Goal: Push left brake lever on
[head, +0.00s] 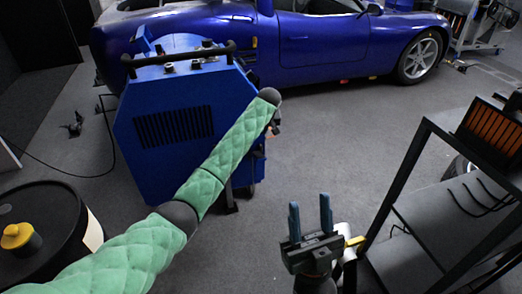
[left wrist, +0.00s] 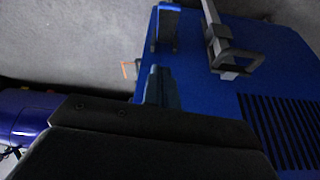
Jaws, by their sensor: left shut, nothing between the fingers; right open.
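The blue hub dynamometer (head: 180,115) stands at the left in the head view, with a dark slotted vent. My left arm's green padded sleeve crosses in front of it to its right side. My left gripper (left wrist: 160,88) is shut and empty in the left wrist view, its blue fingers beside the machine's blue panel (left wrist: 275,65). A grey lever-like bar with a black looped handle (left wrist: 240,58) is on that panel, right of the fingers and apart from them. I cannot tell whether it is the left brake lever. My right gripper (head: 312,222) is open and empty over the floor.
A blue car (head: 330,45) stands behind the machine. A black drum with a yellow cap (head: 18,237) is at lower left. A black-framed shelf rack (head: 410,185) stands close at the right. A cable lies on the floor at left. Grey floor is clear in the middle.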

